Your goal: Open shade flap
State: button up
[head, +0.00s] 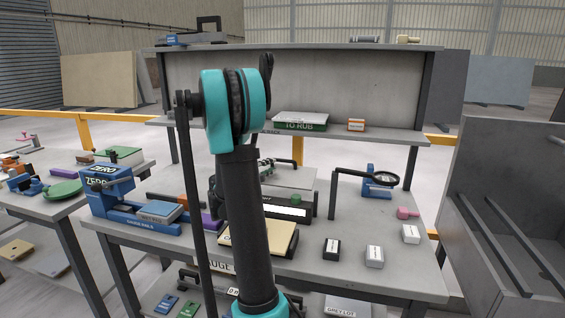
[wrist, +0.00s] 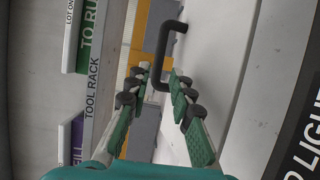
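No part is clearly marked as the shade flap. A black box with a bright white strip (head: 288,211) stands mid-table, partly behind my arm. A flat grey panel (head: 292,176) lies behind it and may be the flap. In the wrist view a dark surface at the right edge bears lettering ending in "LIGHT" (wrist: 302,140).
The tool rack shelf (head: 385,136) runs above the table, with a green "TO RUB" box (head: 300,124) on it. A black bent stand (head: 332,198) and a blue item (head: 378,191) stand right of the box. Small blocks (head: 374,256) lie at the front right.

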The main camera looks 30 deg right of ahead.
aim_at(281, 161)
jog(key=x, duration=0.8)
jog(key=shift+w+d, duration=0.15)
jog(key=shift+d, duration=0.05)
jog(key=shift+c, duration=0.5)
grip_shut()
